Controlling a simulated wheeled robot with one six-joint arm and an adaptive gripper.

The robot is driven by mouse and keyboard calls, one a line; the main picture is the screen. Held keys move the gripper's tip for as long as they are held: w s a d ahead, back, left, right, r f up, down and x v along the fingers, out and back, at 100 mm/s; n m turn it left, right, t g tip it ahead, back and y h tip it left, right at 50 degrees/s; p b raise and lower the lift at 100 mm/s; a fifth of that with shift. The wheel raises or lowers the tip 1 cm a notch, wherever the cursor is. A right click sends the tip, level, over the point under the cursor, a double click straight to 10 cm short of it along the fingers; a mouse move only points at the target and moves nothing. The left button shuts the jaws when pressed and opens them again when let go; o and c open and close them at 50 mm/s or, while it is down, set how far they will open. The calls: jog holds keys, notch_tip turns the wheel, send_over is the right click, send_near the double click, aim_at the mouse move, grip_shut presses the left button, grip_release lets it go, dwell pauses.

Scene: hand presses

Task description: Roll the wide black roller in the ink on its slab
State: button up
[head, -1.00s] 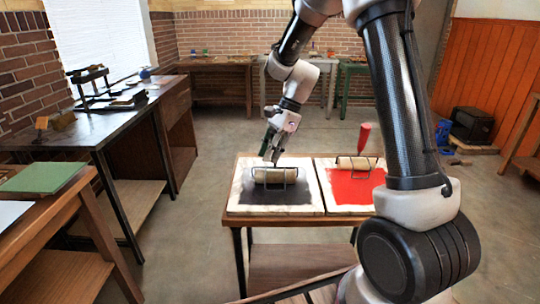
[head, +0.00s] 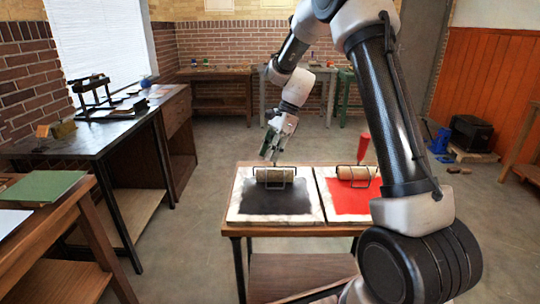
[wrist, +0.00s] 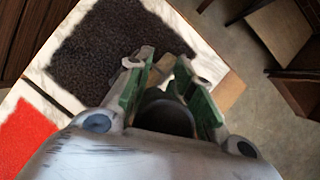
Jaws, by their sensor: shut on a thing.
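The black roller (head: 274,175) shows as a tan barrel in a dark wire frame, at the far edge of the black ink patch (head: 270,200) on its pale slab (head: 232,212). My gripper (head: 271,154) is above it, shut on its handle, which slants up. In the wrist view the dark handle (wrist: 166,117) sits between the green-padded fingers of my gripper (wrist: 168,75). A bit of the tan barrel (wrist: 178,72) shows beyond them. The ink patch (wrist: 110,45) lies to the left there. I cannot tell whether the barrel presses on the slab.
Right of it on the same table (head: 290,231) is a slab with red ink (head: 350,200) and a second roller (head: 353,173) with a red handle (head: 364,146). A dark bench with a press (head: 92,98) stands left. Floor is clear around the table.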

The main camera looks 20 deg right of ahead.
jog(key=shift+s+a, duration=2.3)
jog(key=shift+s, duration=4.9)
jog(key=shift+w+d+r, duration=0.1)
jog(key=shift+w+d, duration=0.1)
jog(key=shift+w, duration=0.45)
jog(key=shift+w+d+f, duration=0.1)
jog(key=shift+w+d, duration=0.1)
jog(key=shift+w, duration=0.45)
jog(key=shift+w+d+r, duration=0.1)
jog(key=shift+w+d, duration=0.1)
jog(key=shift+w, duration=0.45)
jog(key=shift+w+d, duration=0.55)
jog(key=shift+w, duration=1.2)
jog(key=shift+w+d, duration=0.6)
jog(key=shift+w, duration=1.1)
jog(key=shift+w+d, duration=0.55)
jog(key=shift+w, duration=1.2)
jog(key=s+a, duration=0.3)
jog(key=s, duration=0.8)
jog(key=shift+a+f, duration=0.2)
jog(key=shift+a, duration=0.05)
jog(key=s, duration=0.1)
jog(key=s+a, duration=0.1)
jog(key=s, duration=0.1)
jog(key=shift+s, duration=0.15)
jog(key=shift+r, duration=0.15)
